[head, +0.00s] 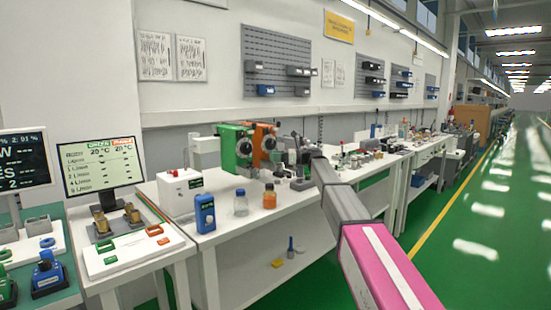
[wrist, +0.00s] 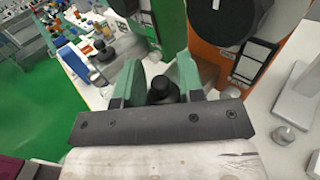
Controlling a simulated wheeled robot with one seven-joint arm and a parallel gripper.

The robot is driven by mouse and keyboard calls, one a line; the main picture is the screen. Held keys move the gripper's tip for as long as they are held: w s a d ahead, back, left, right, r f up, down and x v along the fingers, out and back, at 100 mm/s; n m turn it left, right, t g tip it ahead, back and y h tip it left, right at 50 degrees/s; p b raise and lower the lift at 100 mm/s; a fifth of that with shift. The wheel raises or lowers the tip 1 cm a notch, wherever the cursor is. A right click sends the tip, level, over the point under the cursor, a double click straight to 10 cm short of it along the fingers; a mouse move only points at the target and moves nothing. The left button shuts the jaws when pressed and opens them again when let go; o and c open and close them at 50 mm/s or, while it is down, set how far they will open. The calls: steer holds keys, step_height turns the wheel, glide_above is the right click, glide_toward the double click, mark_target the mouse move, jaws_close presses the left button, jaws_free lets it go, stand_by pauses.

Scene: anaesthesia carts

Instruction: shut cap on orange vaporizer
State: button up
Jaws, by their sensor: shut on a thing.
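The orange vaporizer (head: 264,142) stands on the bench right beside the green vaporizer (head: 235,147). In the wrist view the orange vaporizer (wrist: 212,58) shows its front with a large black dial (wrist: 228,15), and the green vaporizer (wrist: 172,18) is to its left. My gripper (wrist: 157,76) has green fingers on either side of a small dark cap-like piece (wrist: 162,89) and is shut on it, in front of the orange vaporizer. In the head view my gripper (head: 293,158) is just right of the orange vaporizer. Whether the cap is seated cannot be told.
A blue device (head: 205,213), a clear bottle (head: 241,203) and an orange-filled bottle (head: 269,196) stand near the bench's front edge. A white box (head: 180,191) stands at left. More small equipment lies on the bench to the right. The green floor (head: 480,230) is open.

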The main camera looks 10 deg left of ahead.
stand_by(0.4)
steer(key=o, duration=0.6)
steer(key=w+d, duration=0.1)
steer(key=d, duration=0.9)
steer(key=shift+w+d, duration=0.2)
steer(key=shift+d, duration=0.15)
steer(key=shift+f, duration=0.1)
